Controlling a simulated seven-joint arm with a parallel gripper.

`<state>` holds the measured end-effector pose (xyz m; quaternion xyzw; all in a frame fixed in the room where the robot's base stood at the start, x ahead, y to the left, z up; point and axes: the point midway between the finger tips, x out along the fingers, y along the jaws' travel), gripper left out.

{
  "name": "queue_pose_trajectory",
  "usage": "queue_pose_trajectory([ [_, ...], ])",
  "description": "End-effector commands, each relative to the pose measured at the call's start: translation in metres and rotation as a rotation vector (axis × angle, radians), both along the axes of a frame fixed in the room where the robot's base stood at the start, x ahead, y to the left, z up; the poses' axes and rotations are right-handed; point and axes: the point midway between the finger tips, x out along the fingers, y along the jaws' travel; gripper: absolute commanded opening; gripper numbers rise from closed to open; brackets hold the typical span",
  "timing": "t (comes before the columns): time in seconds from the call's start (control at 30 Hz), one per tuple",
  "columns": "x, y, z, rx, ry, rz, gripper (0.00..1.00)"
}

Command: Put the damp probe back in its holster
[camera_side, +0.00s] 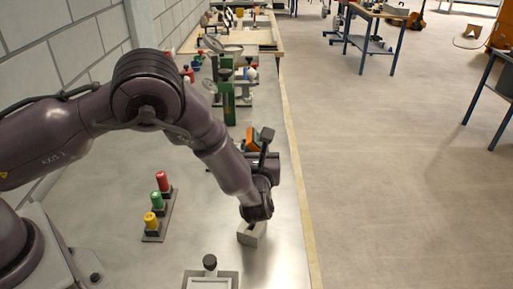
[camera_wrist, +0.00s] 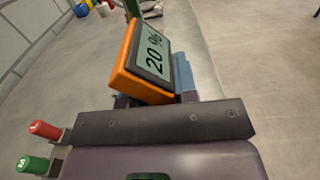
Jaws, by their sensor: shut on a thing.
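The damp probe (camera_wrist: 150,62) is an orange block with a grey display reading 20 %, tilted in the wrist view. Its orange body (camera_side: 251,139) shows small in the side view, partly behind my wrist parts. My gripper (camera_wrist: 158,98) is shut on it; the jaws are mostly hidden behind the hand's dark front bar. The probe's lower end is hidden. A small grey block (camera_side: 250,238) with a dark top stands on the bench below my wrist in the side view. I cannot tell whether it is the holster.
A strip with red (camera_side: 162,180), green and yellow buttons stands left of my gripper. A green stand (camera_side: 228,103) with dark knobs is farther back. A tray-like frame (camera_side: 211,280) with a black knob is at the front. The bench edge (camera_side: 300,200) runs along the right.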

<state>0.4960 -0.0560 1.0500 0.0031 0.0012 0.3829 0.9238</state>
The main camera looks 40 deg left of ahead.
Motion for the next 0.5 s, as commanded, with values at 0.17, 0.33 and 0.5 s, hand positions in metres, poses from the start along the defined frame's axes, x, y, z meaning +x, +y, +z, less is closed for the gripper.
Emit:
queue_pose_trajectory([
  [0.17,0.0002,-0.0001,0.0003,0.0,-0.001,0.0,0.07],
  [0.33,0.0002,-0.0001,-0.0016,0.001,-0.001,-0.001,0.07],
  [0.5,0.0003,-0.0003,-0.0045,0.0,-0.001,-0.001,0.07],
])
